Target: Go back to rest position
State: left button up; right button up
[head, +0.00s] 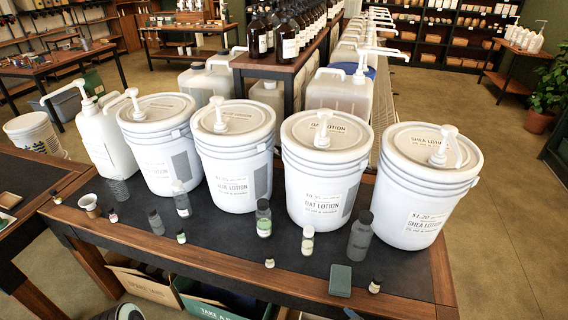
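Neither of my grippers can be made out in the head view. Several white lidded pump buckets stand upright in a row on the dark-topped wooden table (200,262). They are an oat lotion bucket (318,190), a shea lotion bucket (412,205), an aloe-like labelled bucket (235,165) and a leftmost bucket (160,150). Each has a white pump on its lid. A white pump jug (105,140) stands at the row's left end. A dark round shape cut off at the bottom edge cannot be identified.
Small bottles stand in front of the buckets, including a grey bottle (360,236) and a green-labelled bottle (263,218). A dark green block (340,280) lies near the front edge. Boxes (210,300) sit below the table. Open floor (520,210) lies to the right.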

pick_arm(q)
jog(key=r, duration=0.1)
jog(key=w+r+p, duration=0.1)
jog(key=p, duration=0.1)
jog(key=shift+w+r, duration=0.25)
jog(key=shift+r, duration=0.15)
pick_arm(e)
jog(key=s+a+f+n+g, duration=0.1)
jog(key=s+f+n+g, duration=0.4)
jog(key=s+f+n, duration=0.3)
jog(key=s+a+f+n+g+h, duration=0.1)
jog(key=s+f+n+g, duration=0.5)
jog(key=s+n, duration=0.9)
jog(key=x, duration=0.3)
jog(key=shift+w+f, duration=0.15)
jog(key=shift+f, duration=0.1)
jog(key=shift+a, duration=0.1)
